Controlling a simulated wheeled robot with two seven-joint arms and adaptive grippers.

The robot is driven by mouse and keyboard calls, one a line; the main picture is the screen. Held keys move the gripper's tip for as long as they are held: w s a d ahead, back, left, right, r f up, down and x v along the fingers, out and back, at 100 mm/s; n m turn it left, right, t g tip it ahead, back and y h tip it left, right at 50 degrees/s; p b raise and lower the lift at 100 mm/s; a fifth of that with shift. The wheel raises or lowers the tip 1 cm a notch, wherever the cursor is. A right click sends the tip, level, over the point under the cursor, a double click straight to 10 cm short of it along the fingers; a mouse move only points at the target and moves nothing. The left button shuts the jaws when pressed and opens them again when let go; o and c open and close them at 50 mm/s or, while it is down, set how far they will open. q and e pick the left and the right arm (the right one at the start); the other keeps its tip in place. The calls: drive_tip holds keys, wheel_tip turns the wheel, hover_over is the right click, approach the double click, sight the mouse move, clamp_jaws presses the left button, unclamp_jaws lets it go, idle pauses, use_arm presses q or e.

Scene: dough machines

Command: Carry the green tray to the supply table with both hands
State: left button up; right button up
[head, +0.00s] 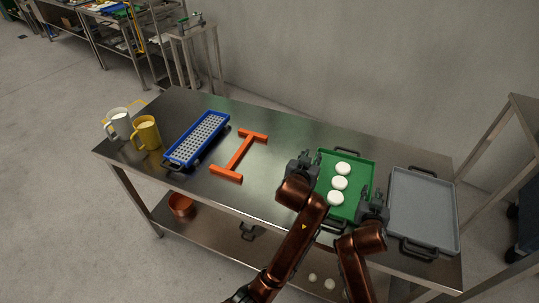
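The green tray (363,173) lies on the steel table, right of its middle, with three white round dough pieces (340,183) in a row on it. My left gripper (303,163) is at the tray's left side. My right gripper (373,200) is at the tray's right side, over its near right part. From this view I cannot tell whether either gripper touches the rim or how far its fingers are open. My arms hide parts of the tray's side edges. A dark handle shows at the tray's near end.
A grey tray (424,215) lies close on the right. An orange H-shaped piece (239,156), a blue perforated tray (198,138), a yellow mug (146,133) and a white mug (119,124) stand to the left on the steel table (275,140). Other tables (120,22) stand at the far upper left.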

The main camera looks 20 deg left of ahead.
drive_tip(key=v, duration=1.2)
use_arm(q)
drive_tip(key=shift+r, duration=0.15)
